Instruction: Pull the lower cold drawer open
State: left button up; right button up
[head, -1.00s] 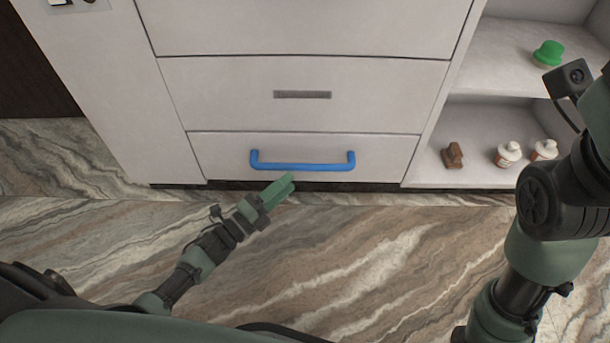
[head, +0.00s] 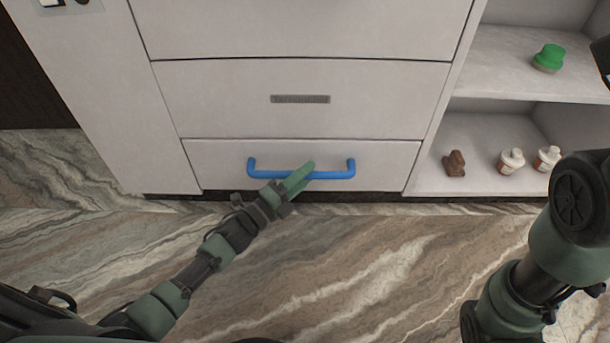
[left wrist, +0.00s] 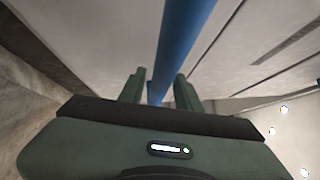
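The lower cold drawer (head: 220,160) is the bottom white front in the head view and sits flush with the cabinet. A blue bar handle (head: 335,175) runs across it. My left gripper (head: 305,172) is at the middle of the bar. In the left wrist view, its two green fingers (left wrist: 160,85) stand apart on either side of the blue handle (left wrist: 180,40), with gaps beside the bar. My right arm (head: 570,235) shows at the right of the head view; its gripper is out of the picture.
Another drawer front (head: 230,100) with a grey plate (head: 300,99) is above. Open shelves at the right hold a green-topped item (head: 548,57), a brown object (head: 454,163) and two white bottles (head: 511,161). The marbled floor (head: 380,265) in front is clear.

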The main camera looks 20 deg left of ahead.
pick_arm(q)
grip_shut()
dwell(1.2)
